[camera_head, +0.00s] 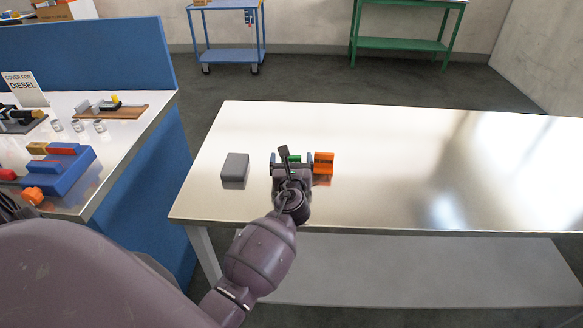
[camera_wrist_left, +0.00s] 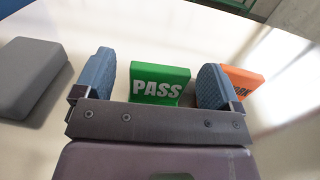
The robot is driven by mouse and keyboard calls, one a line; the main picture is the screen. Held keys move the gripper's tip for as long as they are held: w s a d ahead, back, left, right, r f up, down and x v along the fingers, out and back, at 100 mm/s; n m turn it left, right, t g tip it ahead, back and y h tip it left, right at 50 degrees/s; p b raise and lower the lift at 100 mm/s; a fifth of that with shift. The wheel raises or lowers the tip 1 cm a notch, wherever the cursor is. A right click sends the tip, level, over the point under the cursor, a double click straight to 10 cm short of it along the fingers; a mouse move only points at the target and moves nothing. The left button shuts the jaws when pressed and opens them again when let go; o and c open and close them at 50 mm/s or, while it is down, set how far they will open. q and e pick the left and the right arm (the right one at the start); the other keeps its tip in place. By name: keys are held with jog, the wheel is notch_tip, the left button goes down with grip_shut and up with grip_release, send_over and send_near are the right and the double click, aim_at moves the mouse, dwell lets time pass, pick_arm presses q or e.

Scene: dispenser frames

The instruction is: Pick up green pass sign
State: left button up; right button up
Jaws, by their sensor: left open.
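The green pass sign (camera_wrist_left: 159,84) stands on the metal table, its white "PASS" lettering facing my left wrist camera. In the head view only a bit of its green (camera_head: 294,159) shows behind my left gripper (camera_head: 291,163). My left gripper is open, with its two blue-padded fingers (camera_wrist_left: 155,82) to the left and right of the sign in the wrist view. Gaps show between the sign and both fingers, the right one being narrow. I cannot tell how far the fingertips reach past the sign. My right gripper is not in view.
An orange sign (camera_head: 323,162) stands close to the right of the left gripper, partly behind the right finger in the wrist view. A grey block (camera_head: 235,168) lies to the left. The right of the metal table (camera_head: 430,170) is bare. A blue partition (camera_head: 150,190) stands left.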

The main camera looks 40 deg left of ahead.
pick_arm(q)
jog(key=shift+x, duration=1.4)
jog(key=c, duration=1)
